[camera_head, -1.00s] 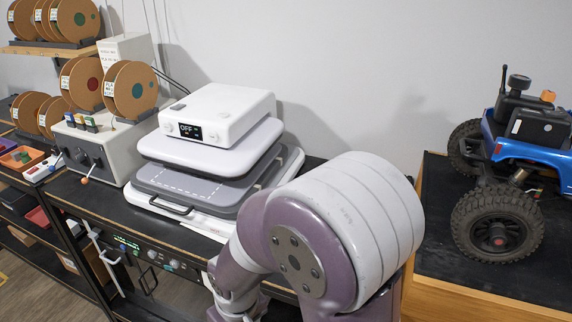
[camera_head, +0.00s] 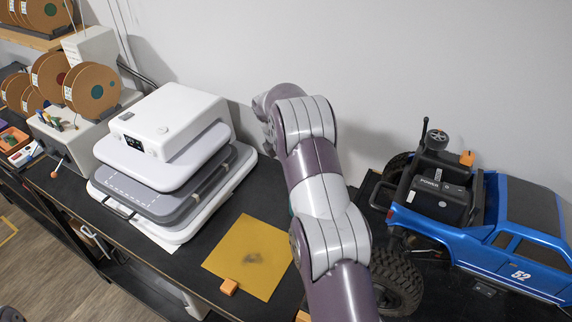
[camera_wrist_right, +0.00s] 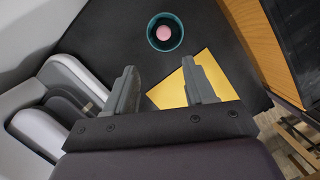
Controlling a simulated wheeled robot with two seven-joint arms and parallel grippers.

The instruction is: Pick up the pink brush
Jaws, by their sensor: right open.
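A round pink thing (camera_wrist_right: 163,33), which may be the end of the pink brush, shows inside a teal cup (camera_wrist_right: 152,40) in the right wrist view. The cup stands on the black top, ahead of my right gripper (camera_wrist_right: 158,80). My right gripper is open, with nothing between its fingers, and the cup lies apart from the fingertips. In the head view my right arm rises through the middle and hides most of the cup's area. The gripper itself is not visible there. My left gripper is in neither view.
A white press (camera_head: 168,120) stands left of my arm. A blue crawler (camera_head: 500,235) stands at right. Spools (camera_head: 92,87) and a grey box (camera_head: 75,135) are at far left.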

